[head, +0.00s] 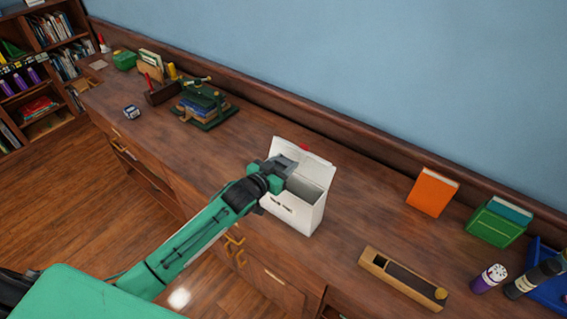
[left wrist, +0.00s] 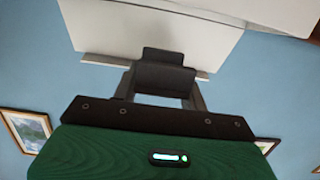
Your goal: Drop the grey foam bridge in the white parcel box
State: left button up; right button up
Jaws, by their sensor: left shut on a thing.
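The white parcel box (head: 291,214) stands on the wooden counter with its lid flap raised at the back and its top open. My left gripper (head: 274,172) is at the box's upper left, over the near edge of the opening. It is shut on the grey foam bridge (head: 285,163), which is small and partly hidden in the head view. In the left wrist view the dark grey bridge (left wrist: 164,76) sits between the fingers, with white panels of the box (left wrist: 155,30) beyond it. My right gripper is not in view.
An orange book (head: 432,192), a green box (head: 494,226) and a purple bottle (head: 488,279) stand farther right. A dark green stand (head: 207,110) is at the back left. Counter beside the box is clear.

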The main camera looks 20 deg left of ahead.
pick_arm(q)
jog(key=shift+f, duration=0.15)
jog(key=o, duration=1)
jog(key=shift+b+v, duration=2.1)
jog(key=shift+v, duration=4.8)
jog(key=shift+f, duration=0.15)
